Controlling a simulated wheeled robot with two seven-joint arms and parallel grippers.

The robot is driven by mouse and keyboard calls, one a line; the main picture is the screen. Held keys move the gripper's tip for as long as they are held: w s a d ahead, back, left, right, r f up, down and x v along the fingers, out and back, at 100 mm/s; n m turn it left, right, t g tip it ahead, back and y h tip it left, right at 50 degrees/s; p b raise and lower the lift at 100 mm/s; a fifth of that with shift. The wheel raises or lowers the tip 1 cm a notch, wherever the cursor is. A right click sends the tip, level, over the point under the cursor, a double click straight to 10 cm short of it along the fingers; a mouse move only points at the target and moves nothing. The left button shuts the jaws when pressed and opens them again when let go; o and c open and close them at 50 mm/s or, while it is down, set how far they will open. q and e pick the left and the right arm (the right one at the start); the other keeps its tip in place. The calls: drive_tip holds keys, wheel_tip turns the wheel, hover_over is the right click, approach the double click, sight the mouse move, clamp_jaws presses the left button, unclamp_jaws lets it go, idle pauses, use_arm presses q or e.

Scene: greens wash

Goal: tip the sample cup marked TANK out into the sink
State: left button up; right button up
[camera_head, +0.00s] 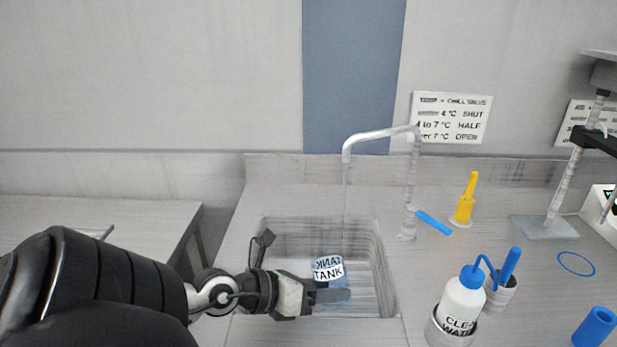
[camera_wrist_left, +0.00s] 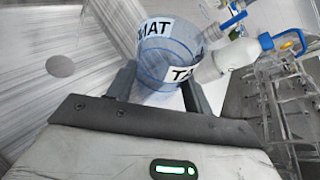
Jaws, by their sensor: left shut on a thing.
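The clear bluish sample cup (camera_head: 328,270) carries a white band reading TANK. It is held over the sink (camera_head: 280,240), inside its outline in the head view. My left gripper (camera_head: 332,297) reaches in from the left and is shut on the cup's lower part. The cup looks close to upright, its far label showing mirrored through the wall. In the left wrist view the cup (camera_wrist_left: 165,62) sits between both fingers (camera_wrist_left: 158,95), and the sink's round drain (camera_wrist_left: 60,66) shows to the left. I cannot tell the liquid level. My right gripper is not in view.
A tap (camera_head: 411,180) arches over the sink, a thin stream line dropping from its spout behind the cup. Right of the sink stand a wash bottle (camera_head: 461,300), a yellow tool (camera_head: 466,200), a blue cylinder (camera_head: 595,326) and a stand (camera_head: 545,228).

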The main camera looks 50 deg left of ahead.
sight(334, 308)
use_arm(q)
drive_tip(key=shift+d+f+m+y, duration=0.3)
drive_tip(key=shift+d+f+m, duration=0.1)
drive_tip(key=shift+d, duration=0.1)
drive_tip(key=shift+s+d+r+m+y, duration=0.15)
drive_tip(key=shift+d+r+m+y, duration=0.25)
drive_tip(key=shift+d+m+y, duration=0.3)
drive_tip(key=shift+d+f+m, duration=0.3)
drive_tip(key=shift+f+m, duration=0.05)
drive_tip(key=shift+m, duration=0.45)
